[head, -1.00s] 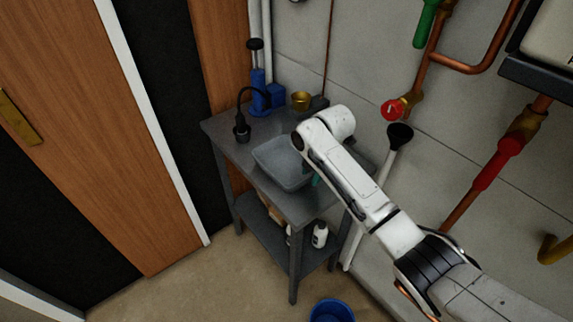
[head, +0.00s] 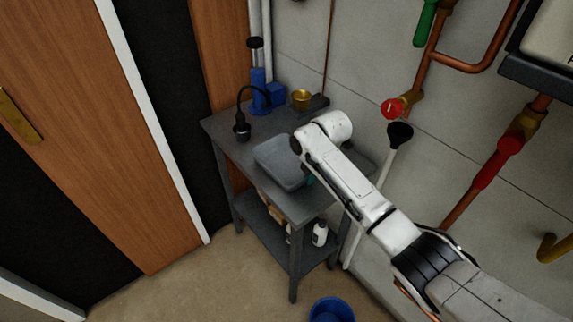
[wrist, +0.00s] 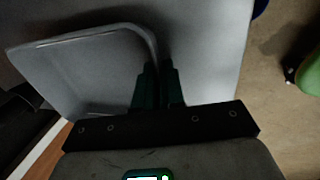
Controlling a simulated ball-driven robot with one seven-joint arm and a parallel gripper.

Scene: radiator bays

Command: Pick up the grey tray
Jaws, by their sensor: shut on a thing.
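The grey tray (head: 277,166) is at the front part of the grey metal table (head: 222,132) in the head view and looks tilted. In the wrist view the tray (wrist: 85,75) fills the left side, with its rounded rim running up to my fingers. My gripper (wrist: 158,80) is shut on the tray's rim, one dark green finger on each side. In the head view my arm mostly hides the gripper; only a bit of teal finger shows beside the tray. Whether the tray's underside touches the table is hard to tell.
A black desk lamp (head: 242,130), a blue tool (head: 259,92) and a brass cup (head: 301,97) stand at the table's back. A white bottle (head: 320,233) is on the lower shelf. A blue bucket (head: 331,311) is on the floor. A plunger (head: 398,136) leans by the wall.

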